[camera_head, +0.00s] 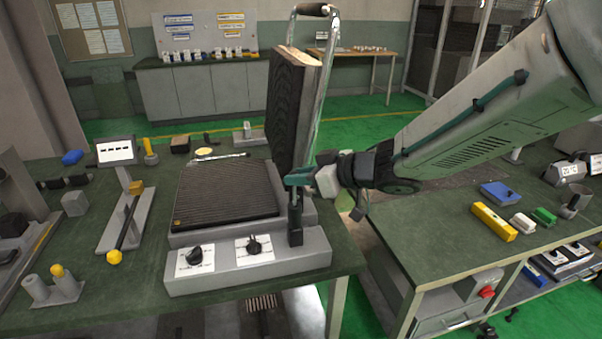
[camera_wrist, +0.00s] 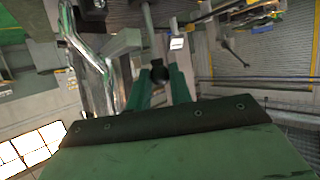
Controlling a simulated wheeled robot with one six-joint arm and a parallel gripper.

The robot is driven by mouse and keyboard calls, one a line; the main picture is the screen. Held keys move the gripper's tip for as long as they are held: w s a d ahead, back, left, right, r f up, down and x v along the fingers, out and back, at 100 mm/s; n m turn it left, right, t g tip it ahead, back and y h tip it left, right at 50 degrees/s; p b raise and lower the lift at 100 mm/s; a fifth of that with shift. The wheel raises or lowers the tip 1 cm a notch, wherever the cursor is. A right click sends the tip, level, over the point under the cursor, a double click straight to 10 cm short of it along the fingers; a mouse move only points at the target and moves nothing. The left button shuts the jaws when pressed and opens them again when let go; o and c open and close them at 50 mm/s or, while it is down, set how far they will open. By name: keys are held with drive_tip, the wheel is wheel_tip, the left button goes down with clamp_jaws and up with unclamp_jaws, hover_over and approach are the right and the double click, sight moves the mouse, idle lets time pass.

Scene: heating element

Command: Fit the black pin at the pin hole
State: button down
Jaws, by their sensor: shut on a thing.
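My gripper (camera_head: 297,181), with green fingers, is at the right side of the grill-like heating device, close to the foot of its raised lid (camera_head: 292,105). In the wrist view the fingers (camera_wrist: 160,85) are closed around a black pin, whose round dark head (camera_wrist: 159,72) shows between the tips. In the head view a dark upright piece (camera_head: 295,222) is directly below the fingers, at the right of the device's grey base (camera_head: 250,274). I cannot tell whether it is all the pin or partly a bracket. The pin hole cannot be made out.
The ribbed lower plate (camera_head: 225,195) lies left of my gripper, with two black knobs on the base front. A shiny metal handle bar (camera_wrist: 88,65) runs close beside the fingers. A second green table (camera_head: 455,245) stands at the right, across a gap.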

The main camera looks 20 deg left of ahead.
drive_tip(key=shift+f, duration=1.5)
drive_tip(key=c, duration=1.2)
unclamp_jaws()
drive_tip(key=shift+s, duration=0.1)
drive_tip(key=shift+d, duration=0.1)
drive_tip(key=v, duration=0.7)
drive_tip(key=shift+s+d+r, duration=0.1)
drive_tip(key=shift+d+r, duration=0.1)
